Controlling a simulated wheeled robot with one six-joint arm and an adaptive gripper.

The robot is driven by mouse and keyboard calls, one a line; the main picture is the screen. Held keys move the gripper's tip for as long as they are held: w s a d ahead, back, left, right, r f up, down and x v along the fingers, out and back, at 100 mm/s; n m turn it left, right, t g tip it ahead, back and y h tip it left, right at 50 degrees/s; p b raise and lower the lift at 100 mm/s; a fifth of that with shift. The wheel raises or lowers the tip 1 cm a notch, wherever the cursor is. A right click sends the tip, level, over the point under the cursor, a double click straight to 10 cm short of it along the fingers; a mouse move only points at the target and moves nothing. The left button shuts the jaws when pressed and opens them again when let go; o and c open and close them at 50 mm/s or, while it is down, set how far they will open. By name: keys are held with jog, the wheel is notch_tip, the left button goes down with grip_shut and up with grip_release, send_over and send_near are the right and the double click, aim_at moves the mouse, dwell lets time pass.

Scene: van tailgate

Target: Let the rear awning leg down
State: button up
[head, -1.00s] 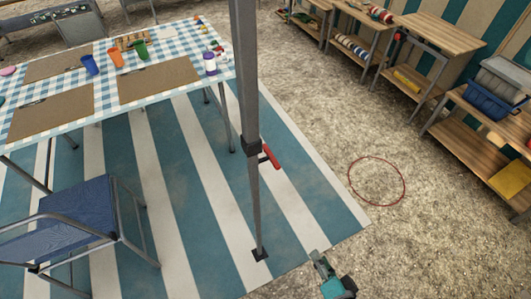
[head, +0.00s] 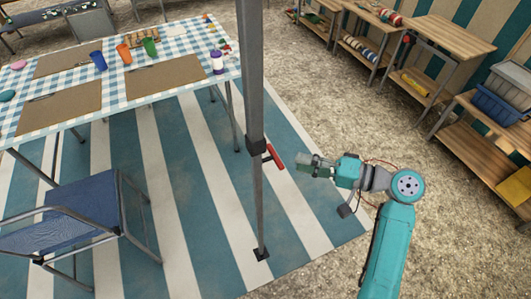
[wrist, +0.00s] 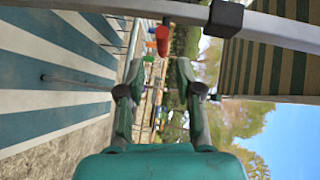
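The awning leg (head: 257,200) is an upright grey pole with a thicker upper part and a thinner lower part. A dark collar (head: 256,146) joins them, and a red lever (head: 274,158) slants out from its right side. The dark foot (head: 261,254) is at the striped mat; contact is hard to tell. My gripper (head: 306,164) is just right of the lever, apart from it. In the wrist view my gripper (wrist: 160,75) is open and empty. There the pole (wrist: 130,7) and collar (wrist: 228,15) cross the top, with the red lever (wrist: 162,38) beyond the fingers.
A table with a checked cloth (head: 202,62) and a blue folding chair (head: 85,205) stand left of the leg. Wooden shelves (head: 440,45) stand along the back right. The striped mat (head: 215,225) lies below, with open gravel to its right.

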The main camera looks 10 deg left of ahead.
aim_at(272, 156)
jog(key=x, duration=1)
jog(key=shift+a+r, duration=0.1)
jog(key=shift+a, duration=0.25)
grip_shut()
